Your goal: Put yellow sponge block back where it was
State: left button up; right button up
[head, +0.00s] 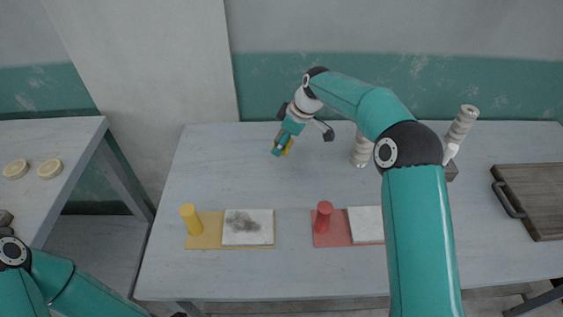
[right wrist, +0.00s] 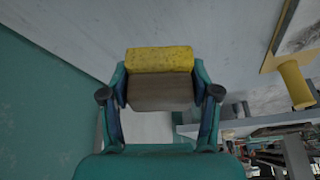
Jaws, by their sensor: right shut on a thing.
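The yellow sponge block (right wrist: 160,60) has a yellow upper part and a grey-brown lower part in the right wrist view. My right gripper (right wrist: 159,90) is shut on it, with one finger on each side. In the head view the right gripper (head: 283,149) is over the back left-middle of the table, and only a small yellow bit of the sponge (head: 288,146) shows. I cannot tell whether the sponge touches the table. My left arm shows at the bottom left, but its gripper is out of view.
The table (head: 215,170) holds a yellow mat (head: 205,240) with a yellow peg (head: 190,219) and a smudged tile (head: 248,236). A red mat (head: 333,238) has a red peg (head: 322,217) and pale tile (head: 366,232). A dark board (head: 535,195) lies right. The left-middle is clear.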

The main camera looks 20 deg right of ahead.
aim_at(279, 166)
notch_tip(279, 166, down, 8)
jog(key=shift+f+p, duration=0.1)
jog(key=shift+p, duration=0.3)
jog(key=o, duration=1.5)
jog(key=shift+c, duration=0.2)
jog(key=b+v, duration=0.1)
jog(key=v, duration=1.1)
